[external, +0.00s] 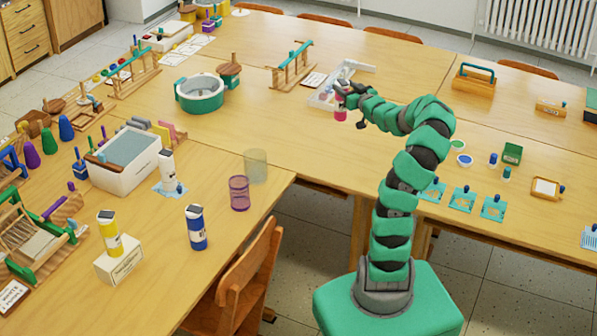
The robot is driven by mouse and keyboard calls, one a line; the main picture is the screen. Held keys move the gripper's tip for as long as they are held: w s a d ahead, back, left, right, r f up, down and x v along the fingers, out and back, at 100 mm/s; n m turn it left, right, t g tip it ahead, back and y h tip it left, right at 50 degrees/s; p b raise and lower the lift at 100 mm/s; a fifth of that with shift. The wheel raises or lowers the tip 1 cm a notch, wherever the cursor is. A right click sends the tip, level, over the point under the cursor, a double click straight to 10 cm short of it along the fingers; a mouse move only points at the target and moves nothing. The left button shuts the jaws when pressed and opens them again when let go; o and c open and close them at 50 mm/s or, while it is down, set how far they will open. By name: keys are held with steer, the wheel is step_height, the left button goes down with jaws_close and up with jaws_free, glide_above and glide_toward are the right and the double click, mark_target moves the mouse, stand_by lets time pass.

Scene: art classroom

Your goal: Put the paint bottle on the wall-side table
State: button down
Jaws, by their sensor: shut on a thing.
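My gripper (347,92) is at the end of the green arm, above the wooden table in the middle of the view. It is shut on a small bottle with a pinkish-red body (340,115), which appears to be the paint bottle. The jaws hide much of its upper part. The bottle hangs about upright, and I cannot tell whether its base touches the table. The long table surface (400,70) under it reaches back toward the wall with the radiator; which table is the wall-side one is not marked.
A clear tray (322,98) lies just left of the held bottle. A round green-and-white tub (200,93) and a wooden rack (292,66) stand nearby. Yellow (110,233) and blue (196,228) bottles stand on the left table. Bare tabletop lies between the tub and the tumblers (240,193).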

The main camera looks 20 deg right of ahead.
step_height(320, 180, down, 6)
steer(key=shift+d, duration=0.1)
step_height(320, 180, down, 9)
steer(key=shift+r+b, duration=0.1)
steer(key=shift+b, duration=0.85)
steer(key=c, duration=0.7)
jaws_free()
steer(key=shift+s, duration=0.1)
steer(key=b+v, duration=0.8)
steer(key=v, duration=0.3)
steer(key=shift+s+d, duration=0.1)
steer(key=shift+s, duration=0.3)
